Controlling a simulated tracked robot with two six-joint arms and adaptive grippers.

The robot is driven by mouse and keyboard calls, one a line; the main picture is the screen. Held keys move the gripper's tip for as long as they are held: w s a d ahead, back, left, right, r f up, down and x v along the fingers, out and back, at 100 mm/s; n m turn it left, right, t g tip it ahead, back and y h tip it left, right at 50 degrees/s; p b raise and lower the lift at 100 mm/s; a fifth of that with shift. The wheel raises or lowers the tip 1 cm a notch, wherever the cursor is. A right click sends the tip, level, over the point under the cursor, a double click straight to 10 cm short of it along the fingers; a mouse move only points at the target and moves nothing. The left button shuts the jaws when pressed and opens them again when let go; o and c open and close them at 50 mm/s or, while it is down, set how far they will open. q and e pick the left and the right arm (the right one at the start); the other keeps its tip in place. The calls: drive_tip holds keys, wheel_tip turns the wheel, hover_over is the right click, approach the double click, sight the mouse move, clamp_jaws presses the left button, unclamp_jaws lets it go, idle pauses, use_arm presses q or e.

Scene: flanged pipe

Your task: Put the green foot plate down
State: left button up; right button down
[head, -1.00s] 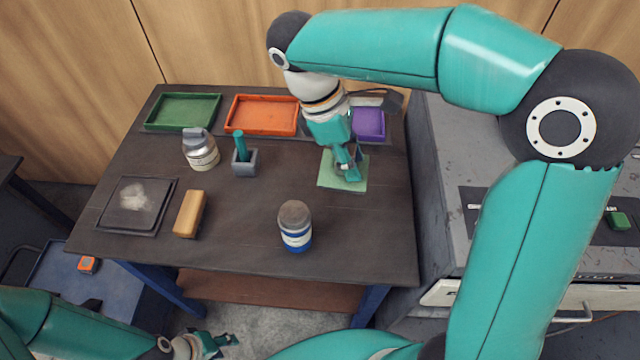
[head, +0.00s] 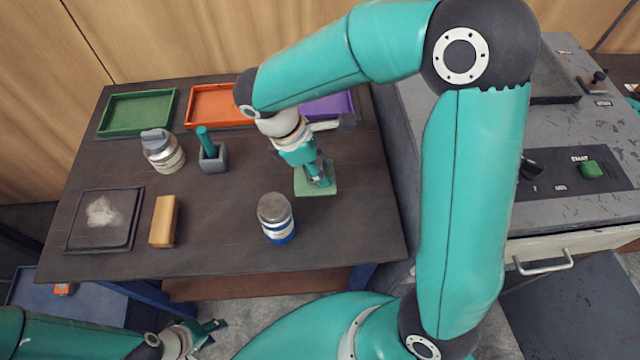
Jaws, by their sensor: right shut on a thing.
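The green foot plate (head: 326,190) is a pale green, flat square over the right part of the dark table (head: 230,255). It lies level, close to the table top; I cannot tell whether it touches. My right gripper (head: 318,178) points down from above and is shut on the plate's upper side, hiding its middle. My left gripper (head: 208,334) is low at the bottom of the view, in front of the table and away from the plate. Its fingers look apart and empty.
A jar with a blue band (head: 277,220) stands in front of the plate. Green (head: 137,112), orange (head: 215,106) and purple (head: 328,107) trays line the back. A silver can (head: 163,152), a grey holder (head: 213,158), a wooden block (head: 163,222) and a dark square tray (head: 104,220) are left.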

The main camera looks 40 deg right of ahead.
drive_tip(key=shift+f, duration=3.45)
drive_tip(key=shift+f, duration=0.15)
drive_tip(key=c, duration=0.8)
unclamp_jaws()
